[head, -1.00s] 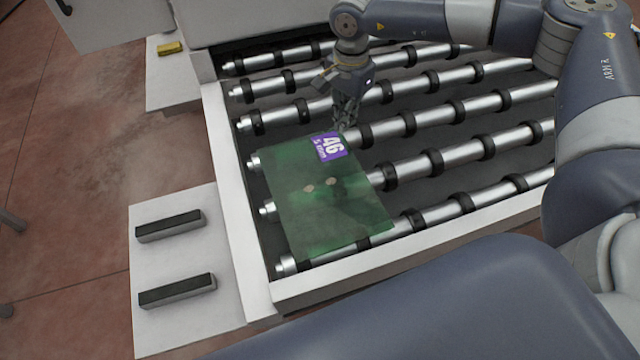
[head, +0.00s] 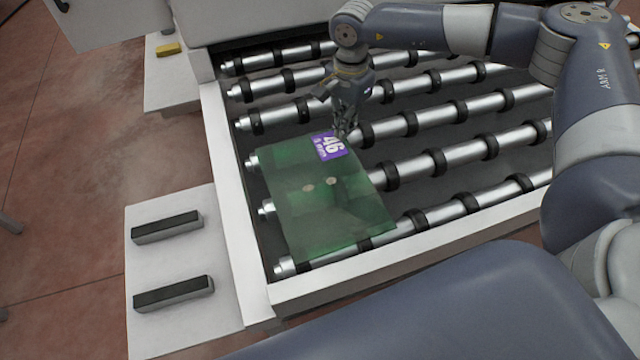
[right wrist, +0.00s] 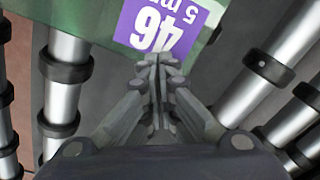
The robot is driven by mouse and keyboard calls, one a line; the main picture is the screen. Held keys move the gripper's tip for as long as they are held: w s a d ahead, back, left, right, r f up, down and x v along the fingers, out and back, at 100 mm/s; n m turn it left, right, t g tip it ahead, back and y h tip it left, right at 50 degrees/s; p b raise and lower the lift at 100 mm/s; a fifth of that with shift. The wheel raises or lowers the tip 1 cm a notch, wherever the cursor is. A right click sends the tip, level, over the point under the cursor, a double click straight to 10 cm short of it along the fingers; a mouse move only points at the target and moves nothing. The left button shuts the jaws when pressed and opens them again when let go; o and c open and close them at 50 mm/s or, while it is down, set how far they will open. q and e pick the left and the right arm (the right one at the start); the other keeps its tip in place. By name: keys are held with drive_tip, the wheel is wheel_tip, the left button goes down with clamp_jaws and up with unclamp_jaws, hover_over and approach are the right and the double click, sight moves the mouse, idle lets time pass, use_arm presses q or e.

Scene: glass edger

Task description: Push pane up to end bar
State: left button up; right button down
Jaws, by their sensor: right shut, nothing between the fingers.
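The pane (head: 325,215) is a green see-through sheet lying flat on the rollers, at their left front corner. It has a purple "46" label (head: 328,147) at its far edge, also seen in the right wrist view (right wrist: 160,22). My right gripper (head: 343,134) is shut and empty, fingertips down at the pane's far edge beside the label. In the wrist view the closed fingertips (right wrist: 158,62) overlap the label's edge; I cannot tell whether they touch the glass. I cannot surely tell which part is the end bar; a white rail (head: 400,264) runs along the near side. My left gripper is out of view.
Rollers (head: 440,160) with black rings fill the bed, bare right of and beyond the pane. A white side rail (head: 232,200) bounds the left. Outside it, a white plate (head: 160,260) carries two dark bars (head: 167,227). A yellow block (head: 168,49) lies farther back.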

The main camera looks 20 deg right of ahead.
drive_tip(key=shift+r, duration=0.3)
drive_tip(key=shift+w, duration=0.1)
drive_tip(key=shift+w+d+b, duration=0.15)
drive_tip(key=shift+w+b, duration=0.75)
drive_tip(key=shift+w, duration=1.85)
drive_tip(key=shift+f+b, duration=0.55)
drive_tip(key=shift+f, duration=0.25)
drive_tip(key=shift+s, duration=0.15)
drive_tip(key=shift+s+f+p, duration=0.1)
drive_tip(key=shift+s+p, duration=0.5)
drive_tip(key=shift+s, duration=1.4)
drive_tip(key=shift+w+f, duration=0.1)
